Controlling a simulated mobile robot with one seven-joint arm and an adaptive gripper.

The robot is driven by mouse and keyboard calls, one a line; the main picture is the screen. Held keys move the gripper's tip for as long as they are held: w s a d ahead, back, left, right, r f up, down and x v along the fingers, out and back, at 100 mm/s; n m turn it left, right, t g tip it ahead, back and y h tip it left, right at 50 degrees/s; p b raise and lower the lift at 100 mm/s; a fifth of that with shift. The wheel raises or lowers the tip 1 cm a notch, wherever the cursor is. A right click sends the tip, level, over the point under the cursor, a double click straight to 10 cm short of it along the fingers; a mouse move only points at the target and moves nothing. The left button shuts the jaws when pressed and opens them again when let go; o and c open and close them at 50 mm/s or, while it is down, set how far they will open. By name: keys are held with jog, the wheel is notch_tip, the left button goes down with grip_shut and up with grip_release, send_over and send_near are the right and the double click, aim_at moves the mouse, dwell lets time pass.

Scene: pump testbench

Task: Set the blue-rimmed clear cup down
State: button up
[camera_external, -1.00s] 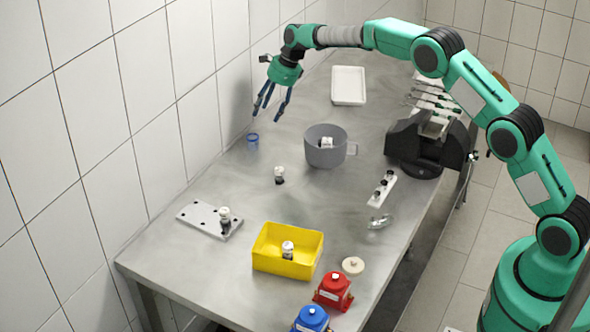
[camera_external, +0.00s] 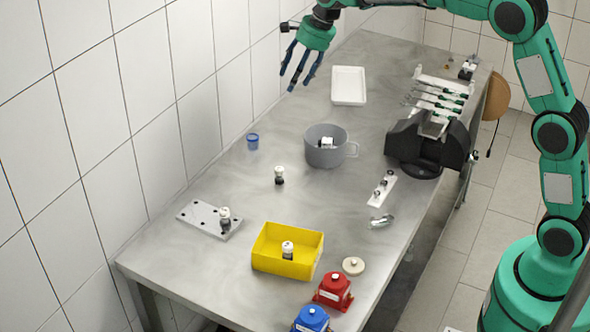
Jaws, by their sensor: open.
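The blue-rimmed clear cup (camera_external: 253,142) stands upright on the steel table, close to the tiled wall on the left. Nothing touches it. My gripper (camera_external: 302,72) is open and empty, its fingers pointing down. It hangs in the air above the far part of the table, up and to the right of the cup in the picture, clear of it.
A grey mug (camera_external: 318,154) holding a small part stands right of the cup. A white tray (camera_external: 348,86) lies behind, and a yellow bin (camera_external: 268,262) in front. A perforated plate (camera_external: 196,216) lies front left. A black machine (camera_external: 410,148) stands at the right edge.

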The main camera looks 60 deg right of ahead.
jog(key=s+a+r+n, duration=0.3)
jog(key=s, duration=0.6)
jog(key=s+a+r+n, duration=0.3)
jog(key=s+r+n, duration=0.1)
jog(key=s, duration=0.6)
jog(key=s+a+r+n, duration=0.3)
jog(key=s, duration=0.6)
jog(key=s+a+f+n, duration=0.1)
jog(key=s+f+n, duration=0.1)
jog(key=s, duration=0.6)
jog(key=s+a+f+n+t+h, duration=0.1)
jog(key=s+f+n, duration=0.2)
jog(key=s, duration=0.6)
jog(key=s+a+f+n, duration=0.1)
jog(key=s+f+n, duration=0.2)
jog(key=s, duration=0.6)
jog(key=shift+s+a+n, duration=0.15)
jog(key=shift+a+n, duration=0.05)
jog(key=shift+n, duration=0.9)
